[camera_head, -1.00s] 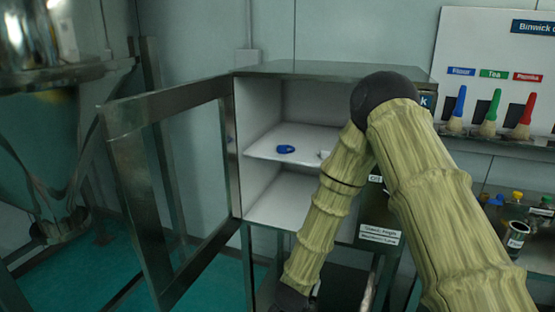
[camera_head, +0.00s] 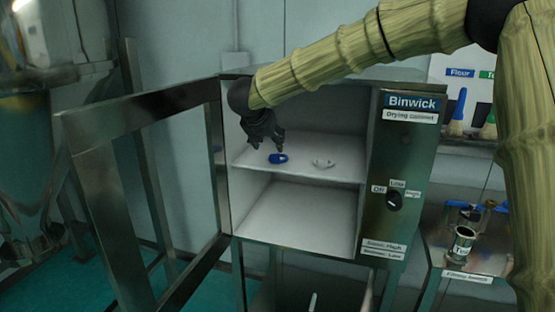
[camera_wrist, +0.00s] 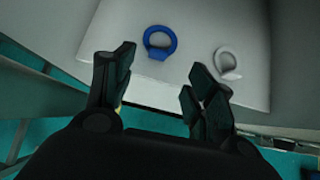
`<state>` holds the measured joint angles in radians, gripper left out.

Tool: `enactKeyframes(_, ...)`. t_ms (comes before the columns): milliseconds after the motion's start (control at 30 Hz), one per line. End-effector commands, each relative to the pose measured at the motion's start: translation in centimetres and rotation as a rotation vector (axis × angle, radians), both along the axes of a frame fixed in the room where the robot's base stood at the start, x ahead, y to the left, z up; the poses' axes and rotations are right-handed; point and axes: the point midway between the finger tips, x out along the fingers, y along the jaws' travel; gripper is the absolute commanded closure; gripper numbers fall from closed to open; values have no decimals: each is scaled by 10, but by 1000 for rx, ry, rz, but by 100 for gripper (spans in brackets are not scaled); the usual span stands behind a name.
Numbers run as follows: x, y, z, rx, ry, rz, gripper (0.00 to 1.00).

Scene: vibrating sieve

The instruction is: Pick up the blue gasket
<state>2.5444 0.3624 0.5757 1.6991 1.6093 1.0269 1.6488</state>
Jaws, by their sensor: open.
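The blue gasket (camera_head: 278,158) lies on the upper white shelf of the open drying cabinet. In the wrist view it is a blue ring (camera_wrist: 160,42) with a small tab, lying ahead of my fingertips and between their lines. My gripper (camera_head: 268,146) is at the cabinet's opening, close to the gasket and above the shelf. In the wrist view my gripper (camera_wrist: 162,72) has its two dark fingers spread apart with nothing between them. I see no contact with the gasket.
A white gasket (camera_head: 323,163) lies right of the blue one on the same shelf (camera_head: 300,172). The cabinet's glass door (camera_head: 140,190) stands open to the left. The control panel (camera_head: 398,170) is on the right. The lower shelf (camera_head: 300,210) is empty.

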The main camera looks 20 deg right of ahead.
Motion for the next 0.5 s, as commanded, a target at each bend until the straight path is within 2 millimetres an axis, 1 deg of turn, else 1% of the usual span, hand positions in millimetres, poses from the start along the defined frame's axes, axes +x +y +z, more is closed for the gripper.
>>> enactKeyframes(300, 25, -15, -30, -4, 3, 2, 45)
enactKeyframes(500, 31, -20, -38, -4, 3, 2, 45)
